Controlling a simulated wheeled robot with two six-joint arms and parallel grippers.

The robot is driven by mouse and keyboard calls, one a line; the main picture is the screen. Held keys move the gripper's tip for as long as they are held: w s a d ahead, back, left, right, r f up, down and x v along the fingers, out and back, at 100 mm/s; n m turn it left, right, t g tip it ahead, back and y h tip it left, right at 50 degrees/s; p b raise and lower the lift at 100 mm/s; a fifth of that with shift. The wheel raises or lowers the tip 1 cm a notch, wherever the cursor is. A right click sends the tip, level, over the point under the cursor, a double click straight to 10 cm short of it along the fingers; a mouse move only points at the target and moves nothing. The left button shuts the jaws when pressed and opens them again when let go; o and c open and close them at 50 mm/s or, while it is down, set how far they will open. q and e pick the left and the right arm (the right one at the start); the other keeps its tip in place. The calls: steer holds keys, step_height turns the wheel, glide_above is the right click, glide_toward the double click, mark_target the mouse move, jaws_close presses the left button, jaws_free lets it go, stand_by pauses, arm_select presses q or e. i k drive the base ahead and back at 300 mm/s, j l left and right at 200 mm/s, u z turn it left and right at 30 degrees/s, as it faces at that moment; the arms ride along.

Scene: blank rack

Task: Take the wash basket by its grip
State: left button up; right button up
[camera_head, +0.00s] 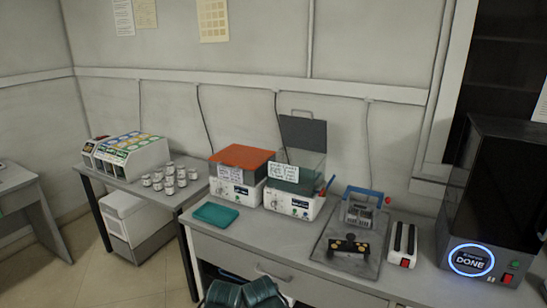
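A small metal basket (357,213) with a blue arched grip (367,193) stands upright toward the back of a grey tray (340,262) on the bench, right of centre. It looks like the wash basket, and its grip is uncovered on top. A dark block with yellow parts (348,246) lies in front of it on the same tray. Neither of my grippers shows in the head view. Dark teal rounded parts at the bottom edge seem to be my own arm links, well left of and in front of the basket.
Two white bath units, one with an orange lid (242,157), one with its grey lid raised (303,133), stand left of the basket. A white two-slot device (403,244) and a black machine reading DONE (471,260) stand right. A teal tray (216,215) lies at left.

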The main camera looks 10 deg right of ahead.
mark_target(366, 221)
steer(key=i+z, duration=0.1)
steer(key=z, duration=0.4)
steer(key=i+j+z, duration=0.4)
steer(key=j, duration=0.2)
steer(key=i+j+z, duration=0.25)
steer(key=i+j, duration=0.15)
steer(key=j, duration=0.25)
steer(key=i+j, duration=0.15)
steer(key=j, duration=0.2)
steer(key=i+j+z, duration=0.1)
steer(key=j, duration=0.3)
steer(key=i+j, duration=0.2)
steer(key=j, duration=0.2)
steer(key=i+j, duration=0.15)
steer(key=j, duration=0.25)
steer(key=l+z, duration=0.05)
